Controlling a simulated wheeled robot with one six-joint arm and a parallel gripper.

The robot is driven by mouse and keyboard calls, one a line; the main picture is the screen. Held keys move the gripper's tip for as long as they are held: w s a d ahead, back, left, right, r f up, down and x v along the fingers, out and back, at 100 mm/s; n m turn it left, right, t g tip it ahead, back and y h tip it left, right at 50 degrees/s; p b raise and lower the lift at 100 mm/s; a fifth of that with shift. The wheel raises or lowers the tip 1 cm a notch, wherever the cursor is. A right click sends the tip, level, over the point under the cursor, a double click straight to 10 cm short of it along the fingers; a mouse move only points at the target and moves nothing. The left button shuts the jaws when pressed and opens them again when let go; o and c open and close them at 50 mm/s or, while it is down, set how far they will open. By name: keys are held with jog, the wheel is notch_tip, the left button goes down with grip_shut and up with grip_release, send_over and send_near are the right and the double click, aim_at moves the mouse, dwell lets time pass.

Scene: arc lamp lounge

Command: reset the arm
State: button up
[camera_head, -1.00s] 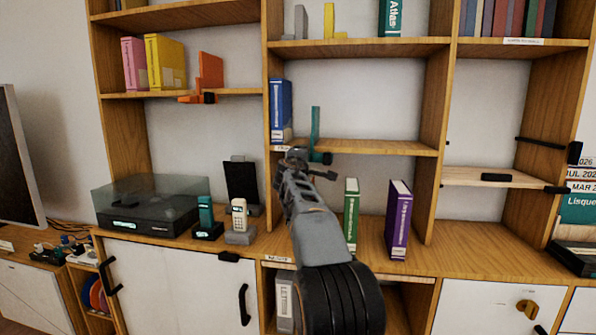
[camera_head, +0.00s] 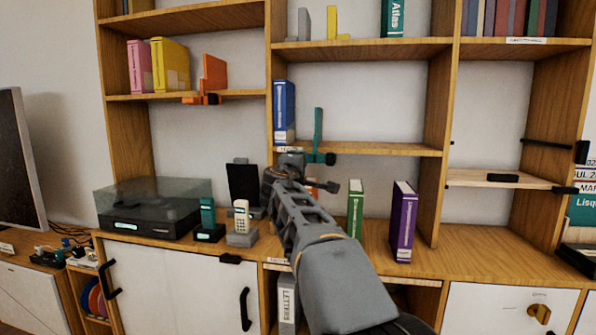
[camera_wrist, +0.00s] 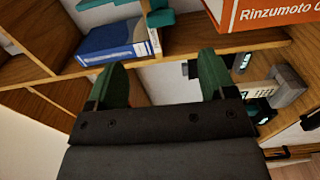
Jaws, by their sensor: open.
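My arm rises from the bottom of the head view, in front of the shelf unit. My gripper (camera_head: 298,172) is at its far end, small and partly hidden there by my wrist. In the wrist view my gripper (camera_wrist: 163,64) shows two green fingers spread wide apart with nothing between them. A blue book (camera_head: 284,112) stands on the middle shelf, just above and left of the gripper; a blue book also shows beyond the left finger in the wrist view (camera_wrist: 115,42). An orange-red book (camera_wrist: 262,14) is at the top right of the wrist view.
A green book (camera_head: 355,208) and a purple book (camera_head: 403,222) stand on the counter right of my arm. A cordless phone (camera_head: 241,216) and a turntable (camera_head: 152,212) are to the left. The middle shelf (camera_head: 390,149) is just above the gripper. Counter right of the purple book is clear.

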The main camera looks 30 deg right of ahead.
dwell(0.3)
jog(key=s+a+f+m+g+y+p, duration=0.3)
jog(key=s+a+y+p, duration=0.3)
jog(key=s+a+p, duration=0.5)
jog(key=s+a+f+m+g+y+p, duration=0.4)
jog(key=s+a+p, duration=0.7)
jog(key=p, duration=0.6)
jog(key=s+m+g+y, duration=0.2)
jog(key=shift+s+y, duration=0.15)
jog(key=shift+y, duration=0.25)
